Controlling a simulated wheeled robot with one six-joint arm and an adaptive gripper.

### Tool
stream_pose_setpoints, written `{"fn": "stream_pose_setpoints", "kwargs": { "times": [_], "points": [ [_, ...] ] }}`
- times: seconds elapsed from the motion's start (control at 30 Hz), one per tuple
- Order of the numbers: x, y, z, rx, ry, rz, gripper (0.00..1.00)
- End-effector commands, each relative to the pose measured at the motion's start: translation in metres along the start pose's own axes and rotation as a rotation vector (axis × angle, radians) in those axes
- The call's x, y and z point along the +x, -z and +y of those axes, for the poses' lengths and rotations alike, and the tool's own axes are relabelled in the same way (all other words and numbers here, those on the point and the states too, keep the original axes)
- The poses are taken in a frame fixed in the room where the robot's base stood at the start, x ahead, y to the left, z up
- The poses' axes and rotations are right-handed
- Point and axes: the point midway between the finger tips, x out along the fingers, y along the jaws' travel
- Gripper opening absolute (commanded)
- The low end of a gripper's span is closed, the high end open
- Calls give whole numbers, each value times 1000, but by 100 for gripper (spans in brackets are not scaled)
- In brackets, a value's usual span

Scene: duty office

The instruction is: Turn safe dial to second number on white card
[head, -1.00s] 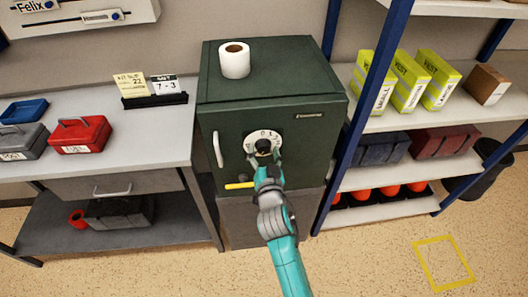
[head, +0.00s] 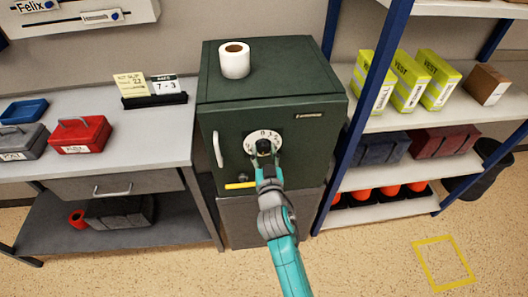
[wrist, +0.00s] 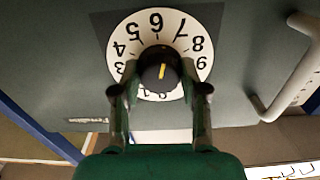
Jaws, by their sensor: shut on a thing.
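The dark green safe (head: 235,110) has a white numbered dial (head: 249,143) on its door. The dial also shows in the wrist view (wrist: 190,27), upside down, its lowest part hidden by my gripper. Its black centre knob (wrist: 150,78) bears a yellow mark, close to vertical in that view; I cannot tell which number it indicates. My gripper (wrist: 160,88) is shut on the knob, one finger on each side, and it shows at the dial in the head view (head: 264,157). The white card (head: 164,85) on the left table reads "7 - 3" under a heading like "SAFE".
A yellow card (head: 131,85) stands beside the white card in a black holder. The safe's pale handle (head: 217,150) is left of the dial. A yellow bar (head: 240,185) shows below it. A paper roll (head: 234,62) stands on the safe. A blue-posted shelf (head: 345,140) is close on the right.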

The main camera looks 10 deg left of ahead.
Motion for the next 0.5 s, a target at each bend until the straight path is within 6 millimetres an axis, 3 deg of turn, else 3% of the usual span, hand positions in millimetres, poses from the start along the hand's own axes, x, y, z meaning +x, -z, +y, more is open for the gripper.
{"fn": "stream_pose_setpoints", "kwargs": {
  "times": [0.5],
  "points": [
    [0,0,1,-489,0,0,9]
  ]
}}
